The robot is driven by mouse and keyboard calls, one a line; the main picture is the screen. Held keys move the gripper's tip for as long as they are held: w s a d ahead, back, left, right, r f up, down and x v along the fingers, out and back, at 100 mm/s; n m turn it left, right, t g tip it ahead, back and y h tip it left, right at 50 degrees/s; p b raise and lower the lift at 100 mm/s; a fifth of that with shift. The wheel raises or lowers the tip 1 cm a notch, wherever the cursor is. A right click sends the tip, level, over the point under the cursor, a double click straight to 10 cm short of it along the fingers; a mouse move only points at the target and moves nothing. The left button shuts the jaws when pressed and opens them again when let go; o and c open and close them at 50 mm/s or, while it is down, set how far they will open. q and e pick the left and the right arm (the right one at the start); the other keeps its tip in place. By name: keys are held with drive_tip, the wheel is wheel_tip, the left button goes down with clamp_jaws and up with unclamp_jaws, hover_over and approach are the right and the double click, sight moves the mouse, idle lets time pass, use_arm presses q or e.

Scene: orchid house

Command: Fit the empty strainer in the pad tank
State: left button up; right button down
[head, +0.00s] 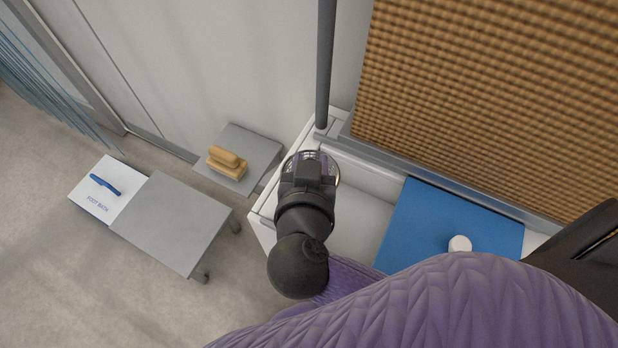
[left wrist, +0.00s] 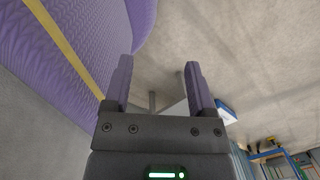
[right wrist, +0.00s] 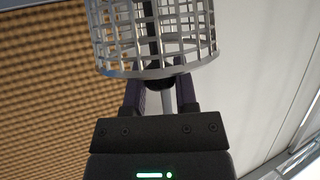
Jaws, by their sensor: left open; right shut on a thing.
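The strainer (right wrist: 155,40), a round metal wire cage, is in my right gripper (right wrist: 160,88). The fingers are shut on its stem end in the right wrist view. A dark bar shows through the mesh; I see no debris inside. In the head view the strainer (head: 332,161) shows only partly, behind my right gripper (head: 312,165). It is over the left end of the white pad tank (head: 362,178), close to the foot of a grey pipe. Its height above the tank and any seat beneath it are hidden. My left gripper (left wrist: 158,75) is open and empty, away from the tank.
The grey upright pipe (head: 325,65) and brown ribbed pad (head: 480,90) border the tank. A blue panel (head: 405,215) with a white knob (head: 459,244) covers its right part. At left, a grey shelf (head: 250,142) holds a wooden brush (head: 227,160); a low bench (head: 175,220) stands nearby.

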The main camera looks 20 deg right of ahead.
wheel_tip(320, 180, down, 5)
drive_tip(key=b, duration=0.2)
drive_tip(key=shift+f+b, duration=0.15)
drive_tip(key=shift+b, duration=0.25)
drive_tip(key=shift+r, duration=0.2)
use_arm(q)
drive_tip(key=shift+s+a+f+g, duration=0.1)
drive_tip(key=shift+s+a+f, duration=0.05)
drive_tip(key=shift+f, duration=0.35)
drive_tip(key=shift+s+a+f+g, duration=0.1)
drive_tip(key=shift+s+a+f, duration=0.1)
drive_tip(key=shift+f, duration=0.3)
drive_tip(key=shift+s+a+f+g, duration=0.1)
drive_tip(key=shift+s+a+f, duration=0.05)
drive_tip(key=shift+f, duration=0.35)
use_arm(e)
drive_tip(key=shift+f, duration=0.6)
drive_tip(key=shift+c, duration=1.9)
unclamp_jaws()
use_arm(q)
drive_tip(key=shift+s, duration=0.25)
